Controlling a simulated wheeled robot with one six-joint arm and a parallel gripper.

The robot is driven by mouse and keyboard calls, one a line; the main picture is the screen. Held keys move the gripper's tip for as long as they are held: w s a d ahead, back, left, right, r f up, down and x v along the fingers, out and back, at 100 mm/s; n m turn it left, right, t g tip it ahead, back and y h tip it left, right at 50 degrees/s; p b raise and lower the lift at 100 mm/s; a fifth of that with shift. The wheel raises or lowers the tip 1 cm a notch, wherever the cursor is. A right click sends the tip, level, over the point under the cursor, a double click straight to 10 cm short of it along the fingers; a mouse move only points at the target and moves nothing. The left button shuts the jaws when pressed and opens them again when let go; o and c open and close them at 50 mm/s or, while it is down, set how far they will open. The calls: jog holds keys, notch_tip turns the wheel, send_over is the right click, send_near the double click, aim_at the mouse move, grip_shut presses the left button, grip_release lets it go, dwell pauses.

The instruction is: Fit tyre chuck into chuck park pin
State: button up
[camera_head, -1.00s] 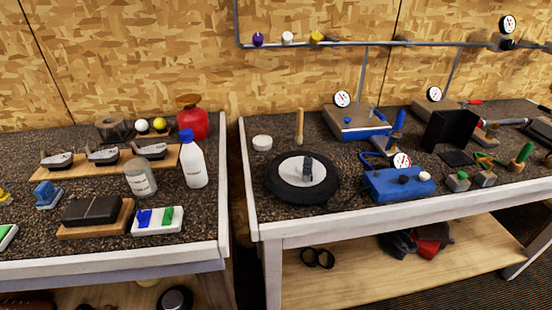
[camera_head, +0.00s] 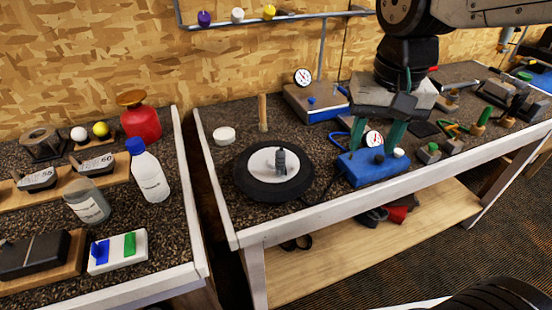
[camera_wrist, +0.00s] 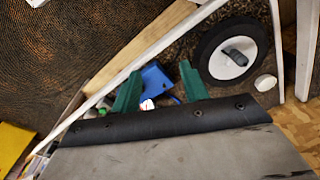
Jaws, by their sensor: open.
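A black wheel with a white hub (camera_head: 250,182) lies flat on the right bench. A dark grey upright piece (camera_head: 280,161) stands on its hub; it may be the tyre chuck, but I cannot be sure. A blue box (camera_head: 372,169) with a round gauge (camera_head: 374,139) and knobs sits right of the wheel. I cannot make out which part is the chuck park pin. My gripper (camera_head: 373,146) points down over the blue box, its green fingers apart and nothing visibly held. In the wrist view the blue box (camera_wrist: 158,79) shows between the fingers, with the wheel (camera_wrist: 207,53) beyond.
A blue-and-metal scale (camera_head: 318,104) stands at the back. Several small fixtures and tools sit to the right. The left bench, across a gap, holds a white bottle (camera_head: 150,176) and a red canister (camera_head: 141,122).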

jog(key=m, duration=0.2)
send_over(281, 151)
jog(key=d, duration=0.1)
notch_tip(281, 151, down, 4)
jog(key=f, duration=0.1)
jog(key=shift+g, duration=0.4)
jog(key=f, duration=0.4)
jog(key=a+f, duration=0.1)
jog(key=f, duration=0.1)
jog(key=shift+f, duration=0.8)
grip_shut()
